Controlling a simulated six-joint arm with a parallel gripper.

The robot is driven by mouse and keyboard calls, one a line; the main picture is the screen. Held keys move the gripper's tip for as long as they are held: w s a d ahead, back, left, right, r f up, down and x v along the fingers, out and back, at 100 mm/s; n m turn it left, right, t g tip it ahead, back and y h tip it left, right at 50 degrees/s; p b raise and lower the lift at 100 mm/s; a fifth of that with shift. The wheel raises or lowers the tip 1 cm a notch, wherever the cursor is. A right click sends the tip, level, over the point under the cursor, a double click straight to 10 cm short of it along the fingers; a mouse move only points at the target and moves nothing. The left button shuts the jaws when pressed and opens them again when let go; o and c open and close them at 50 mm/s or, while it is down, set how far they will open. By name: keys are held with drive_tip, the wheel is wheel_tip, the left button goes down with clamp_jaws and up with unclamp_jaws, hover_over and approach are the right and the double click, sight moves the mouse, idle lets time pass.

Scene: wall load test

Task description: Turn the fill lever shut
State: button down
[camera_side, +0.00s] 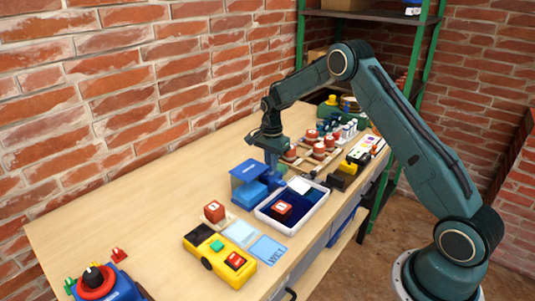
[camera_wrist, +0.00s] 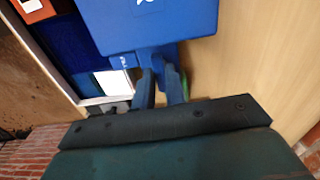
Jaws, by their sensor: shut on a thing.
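A blue device (camera_side: 248,172) with a raised top and a lower block stands on the bench beside a white tray. In the wrist view its blue top (camera_wrist: 150,22) fills the upper middle. My gripper (camera_side: 272,166) reaches down at the far right side of the device. In the wrist view the two blue-grey fingers (camera_wrist: 160,85) are close together at the device's edge, shut on a small part there, seemingly the fill lever. The fingers hide most of that part, so its angle cannot be told. A bit of green shows beside the right finger.
The white tray (camera_side: 322,208) with a blue lining holds a red block (camera_side: 282,210). A yellow box (camera_side: 218,256) with buttons stands nearer the camera. Several red-topped items crowd the bench behind my gripper. Bare wood (camera_side: 150,205) lies left of the device.

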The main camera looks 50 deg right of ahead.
drive_tip(key=shift+r+m, duration=0.1)
drive_tip(key=shift+m, duration=0.2)
drive_tip(key=c, duration=1.4)
unclamp_jaws()
drive_tip(key=shift+c, duration=0.2)
wheel_tip(320, 180, up, 14)
